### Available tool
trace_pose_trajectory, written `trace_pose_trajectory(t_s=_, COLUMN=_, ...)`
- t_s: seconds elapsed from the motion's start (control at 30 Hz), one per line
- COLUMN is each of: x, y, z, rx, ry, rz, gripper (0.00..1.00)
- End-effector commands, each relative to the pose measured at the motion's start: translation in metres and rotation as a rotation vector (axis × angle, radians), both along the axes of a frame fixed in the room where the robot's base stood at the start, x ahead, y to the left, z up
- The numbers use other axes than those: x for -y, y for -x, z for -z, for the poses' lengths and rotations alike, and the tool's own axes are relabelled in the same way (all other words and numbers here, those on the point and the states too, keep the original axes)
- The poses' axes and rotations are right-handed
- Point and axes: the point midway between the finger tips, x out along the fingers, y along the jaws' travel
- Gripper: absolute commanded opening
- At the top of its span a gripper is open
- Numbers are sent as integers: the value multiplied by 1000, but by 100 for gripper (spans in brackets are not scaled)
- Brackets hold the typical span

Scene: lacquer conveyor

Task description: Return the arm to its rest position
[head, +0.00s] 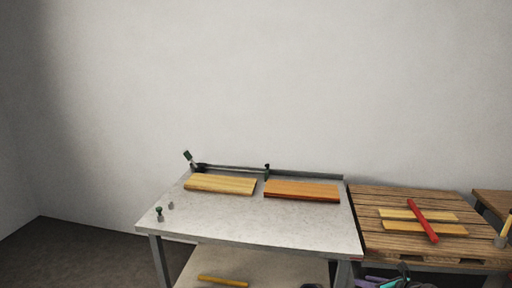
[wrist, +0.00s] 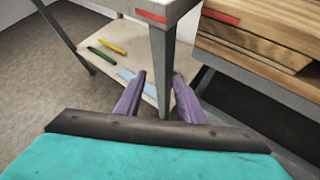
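My gripper (wrist: 159,76) shows in the wrist view with its two purple fingers apart and nothing between them. The white table's corner and grey leg lie beyond the fingers. In the head view, part of my arm and purple gripper (head: 378,281) shows at the bottom edge, low in front of the gap between the white table (head: 290,220) and the pallet table (head: 380,245). The rest of the arm is out of view there.
A pale board (head: 220,184) and an orange-brown board (head: 302,190) lie on the white table. A red bar (head: 423,220) lies across two planks on the pallet table. A lower shelf (wrist: 103,62) holds a yellow and a green stick. Open floor (wrist: 30,90) lies left.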

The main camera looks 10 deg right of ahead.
Motion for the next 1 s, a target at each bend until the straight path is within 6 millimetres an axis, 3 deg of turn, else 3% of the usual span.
trace_pose_trajectory(t_s=0.03, x=-23, y=-4, z=13, rx=-20, ry=0, rz=-39, gripper=35)
trace_pose_trajectory(t_s=0.2, x=-87, y=-9, z=51, rx=-78, ry=20, rz=-164, gripper=35)
trace_pose_trajectory(t_s=0.47, x=-184, y=3, z=108, rx=-160, ry=84, rz=-388, gripper=35)
trace_pose_trajectory(t_s=0.77, x=-285, y=47, z=172, rx=-236, ry=198, rz=-701, gripper=35)
trace_pose_trajectory(t_s=1.0, x=-352, y=103, z=219, rx=-272, ry=313, rz=-1005, gripper=35)
